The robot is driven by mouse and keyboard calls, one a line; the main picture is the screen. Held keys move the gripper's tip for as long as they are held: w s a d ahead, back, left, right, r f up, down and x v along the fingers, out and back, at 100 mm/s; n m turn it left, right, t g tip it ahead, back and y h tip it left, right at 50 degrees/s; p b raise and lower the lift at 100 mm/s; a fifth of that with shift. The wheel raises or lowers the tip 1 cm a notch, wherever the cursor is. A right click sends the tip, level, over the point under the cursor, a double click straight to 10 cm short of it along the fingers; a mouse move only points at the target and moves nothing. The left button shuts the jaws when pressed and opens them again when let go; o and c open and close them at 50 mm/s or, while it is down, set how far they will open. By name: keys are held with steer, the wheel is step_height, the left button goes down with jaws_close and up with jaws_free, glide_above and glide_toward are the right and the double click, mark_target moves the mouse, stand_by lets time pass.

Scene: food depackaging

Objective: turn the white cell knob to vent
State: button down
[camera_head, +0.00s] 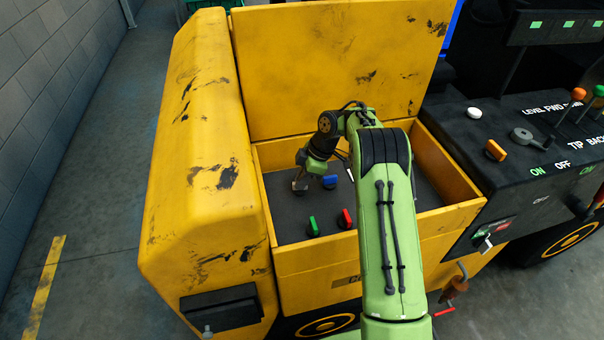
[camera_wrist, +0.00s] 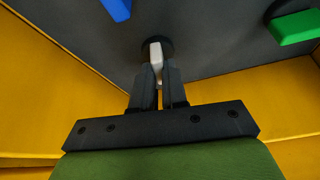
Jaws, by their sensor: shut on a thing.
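The white knob (camera_wrist: 156,52) stands on a round dark base on the dark panel in the wrist view. My gripper (camera_wrist: 158,78) is shut on it, with one finger on each side, and its upper part shows above the fingertips. In the head view my gripper (camera_head: 300,186) is low over the left part of the panel, inside the yellow box. The knob is not clear there. Which mark the knob points to cannot be read.
A blue knob (camera_head: 330,181), a green knob (camera_head: 312,227) and a red knob (camera_head: 346,219) stand close by on the panel. Yellow walls (camera_head: 320,280) enclose it, with a raised yellow lid (camera_head: 330,70) behind. A black console (camera_head: 530,150) with levers stands at right.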

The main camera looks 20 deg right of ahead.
steer(key=shift+w+n+g+p, duration=0.1)
steer(key=shift+n+g+p, duration=0.3)
steer(key=shift+n+p, duration=0.5)
steer(key=c, duration=1.2)
jaws_free()
steer(key=shift+o, duration=0.2)
steer(key=shift+r, duration=0.1)
steer(key=p+v, duration=0.5)
steer(key=v, duration=1)
steer(key=shift+r, duration=0.3)
steer(key=shift+d, duration=0.1)
